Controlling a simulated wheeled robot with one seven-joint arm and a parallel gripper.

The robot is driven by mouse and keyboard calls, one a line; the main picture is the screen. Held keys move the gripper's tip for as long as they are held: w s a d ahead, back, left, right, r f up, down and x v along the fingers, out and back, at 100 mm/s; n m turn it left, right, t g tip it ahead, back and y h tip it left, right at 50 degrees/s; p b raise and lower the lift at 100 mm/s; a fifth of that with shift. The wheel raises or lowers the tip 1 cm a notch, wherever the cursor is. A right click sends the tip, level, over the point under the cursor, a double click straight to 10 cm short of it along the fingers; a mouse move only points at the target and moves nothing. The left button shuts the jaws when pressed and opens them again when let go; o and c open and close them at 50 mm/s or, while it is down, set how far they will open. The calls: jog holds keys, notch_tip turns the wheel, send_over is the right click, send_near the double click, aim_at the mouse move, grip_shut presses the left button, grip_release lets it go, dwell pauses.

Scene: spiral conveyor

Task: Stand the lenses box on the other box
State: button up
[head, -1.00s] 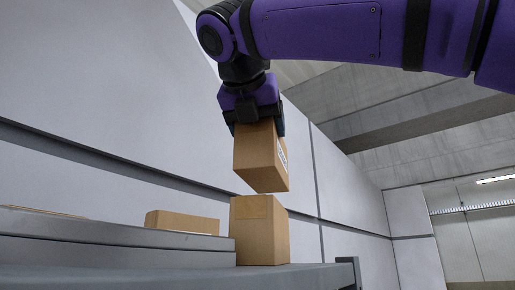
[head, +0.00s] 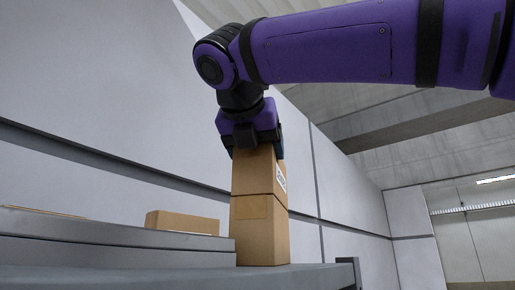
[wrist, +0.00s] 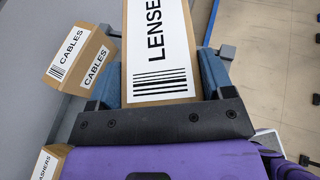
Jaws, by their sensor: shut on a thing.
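The lenses box (head: 257,174) is a brown carton with a white label, upright in the head view. In the wrist view the lenses box (wrist: 158,45) shows its large label with a barcode between my fingers. My gripper (head: 253,150) is shut on its top end from above; it also shows in the wrist view (wrist: 165,85). The other box (head: 262,230) is a brown carton standing on the grey conveyor surface. The lenses box is directly above it, their edges nearly lined up, and no gap shows between them. The other box's label is not seen in the head view.
Another brown box (head: 182,222) lies to the left behind the conveyor's raised grey side (head: 115,243). The wrist view shows a cables box (wrist: 81,55) and part of a washers box (wrist: 48,163). A short grey post (head: 348,272) stands at the right end.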

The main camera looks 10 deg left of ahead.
jog(key=o, duration=1.2)
jog(key=shift+f, duration=0.1)
jog(key=shift+s+r, duration=0.3)
jog(key=v, duration=1.1)
jog(key=shift+s, duration=0.2)
jog(key=shift+a, duration=0.1)
